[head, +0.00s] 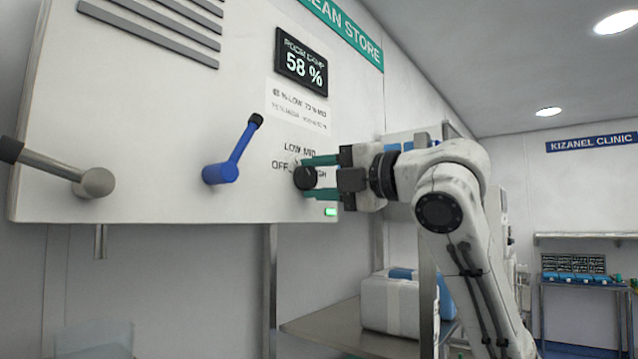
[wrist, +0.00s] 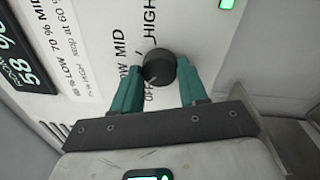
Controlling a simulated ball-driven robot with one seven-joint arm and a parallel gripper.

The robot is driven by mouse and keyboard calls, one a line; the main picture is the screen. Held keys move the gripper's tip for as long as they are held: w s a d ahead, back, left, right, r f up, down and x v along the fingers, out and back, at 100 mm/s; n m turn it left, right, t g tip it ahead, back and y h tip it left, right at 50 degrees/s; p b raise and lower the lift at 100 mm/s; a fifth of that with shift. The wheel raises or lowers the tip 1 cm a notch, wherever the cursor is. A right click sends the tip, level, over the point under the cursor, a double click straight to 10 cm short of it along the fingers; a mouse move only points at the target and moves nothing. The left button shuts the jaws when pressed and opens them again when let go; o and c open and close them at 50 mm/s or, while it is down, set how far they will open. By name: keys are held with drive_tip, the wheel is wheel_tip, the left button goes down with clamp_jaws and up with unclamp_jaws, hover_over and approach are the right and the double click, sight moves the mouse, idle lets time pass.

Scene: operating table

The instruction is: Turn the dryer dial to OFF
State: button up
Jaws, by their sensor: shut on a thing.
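The dryer dial (head: 305,177) is a round black knob on the white wall panel, with OFF to its left, LOW and MID above, and HIGH to its right. It also shows in the wrist view (wrist: 160,64), where a faint pale mark lies near its OFF side; I cannot read its exact setting. My gripper (head: 316,176) is shut on the dial, its two green fingers on opposite sides of it. The fingers also show in the wrist view (wrist: 160,72).
A dark display (head: 302,62) reads 58 %, above small printed text. A green light (head: 330,212) is lit below the dial. A blue lever (head: 228,160) and a grey lever (head: 80,178) stick out to the left. A white box (head: 390,305) sits on a steel shelf below.

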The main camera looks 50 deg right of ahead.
drive_tip(key=n, duration=0.5)
drive_tip(key=shift+f+n+g+y+b, duration=0.15)
drive_tip(key=shift+n+g+y+b, duration=0.15)
idle(0.4)
drive_tip(key=o, duration=1.1)
drive_tip(key=shift+c, duration=0.2)
drive_tip(key=shift+s, duration=0.1)
drive_tip(key=s+d+b, duration=0.1)
drive_tip(key=s+b, duration=0.1)
drive_tip(key=s, duration=0.8)
drive_tip(key=shift+s, duration=0.3)
drive_tip(key=shift+f, duration=0.15)
